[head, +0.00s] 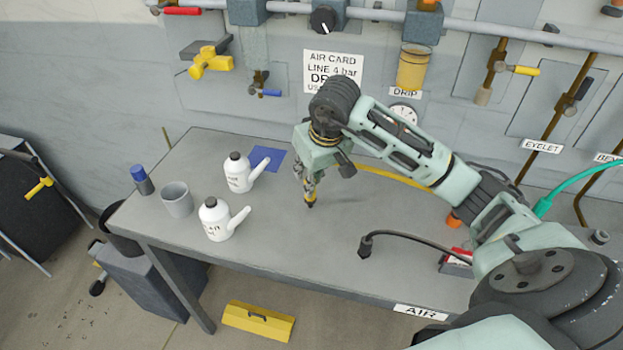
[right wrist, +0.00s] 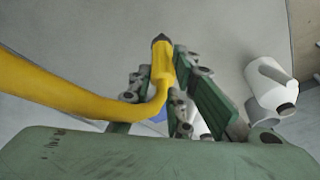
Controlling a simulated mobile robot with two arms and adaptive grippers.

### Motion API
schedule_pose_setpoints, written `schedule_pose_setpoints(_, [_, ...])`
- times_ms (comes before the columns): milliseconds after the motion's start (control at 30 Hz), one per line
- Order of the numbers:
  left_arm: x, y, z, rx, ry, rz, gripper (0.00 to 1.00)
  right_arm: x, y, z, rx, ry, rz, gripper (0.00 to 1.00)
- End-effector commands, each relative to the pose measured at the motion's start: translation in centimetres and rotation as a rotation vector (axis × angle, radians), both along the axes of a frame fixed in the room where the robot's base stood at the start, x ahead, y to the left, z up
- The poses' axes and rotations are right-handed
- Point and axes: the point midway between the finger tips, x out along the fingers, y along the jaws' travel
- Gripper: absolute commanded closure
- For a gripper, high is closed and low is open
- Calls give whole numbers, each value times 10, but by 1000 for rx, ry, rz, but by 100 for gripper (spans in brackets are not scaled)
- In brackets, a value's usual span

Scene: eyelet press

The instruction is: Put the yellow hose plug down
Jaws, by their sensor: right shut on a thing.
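The yellow hose plug (right wrist: 162,62) has a dark tip and sits between the fingers of my right gripper (right wrist: 165,78). The gripper is shut on it. In the head view my right gripper (head: 307,182) points down over the middle of the grey bench, and the plug's dark tip (head: 311,204) shows below the fingers. I cannot tell whether the tip touches the bench top. The yellow hose (head: 405,178) runs off to the right behind my arm; it also fills the left of the wrist view (right wrist: 50,92). My left gripper is not in view.
Two white spouted bottles (head: 238,172) (head: 216,220), a grey cup (head: 176,199), a blue-capped container (head: 142,180) and a blue sheet (head: 266,158) are on the bench's left. A black cable (head: 400,237) lies to the right. The front middle of the bench (head: 300,250) is bare.

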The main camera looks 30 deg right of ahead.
Motion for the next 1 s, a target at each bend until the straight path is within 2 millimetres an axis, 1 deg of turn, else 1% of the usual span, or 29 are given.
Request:
schedule_pose_setpoints(33, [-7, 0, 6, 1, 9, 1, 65, -1, 1, -6, 4, 6, 0, 100])
schedule_pose_setpoints(67, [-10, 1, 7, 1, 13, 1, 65, -1, 1, -10, 4, 4, 0, 100])
schedule_pose_setpoints(200, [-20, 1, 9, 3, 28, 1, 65, 0, 0, -21, 2, 0, 1, 100])
schedule_pose_setpoints(367, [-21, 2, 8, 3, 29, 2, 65, 0, 0, -22, 1, -2, 1, 100])
schedule_pose_setpoints(567, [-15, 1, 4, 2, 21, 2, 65, 0, -1, -26, 0, -2, 1, 100])
schedule_pose_setpoints(600, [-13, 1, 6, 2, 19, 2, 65, 0, 0, -25, 0, -1, 1, 79])
schedule_pose_setpoints(700, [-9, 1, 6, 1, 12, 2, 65, 0, 0, -25, 1, 0, 1, 70])
schedule_pose_setpoints(800, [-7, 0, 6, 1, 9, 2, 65, 0, 0, -24, 1, 0, 1, 63])
schedule_pose_setpoints(1000, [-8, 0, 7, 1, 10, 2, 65, 0, 0, -24, 1, 0, 1, 63])
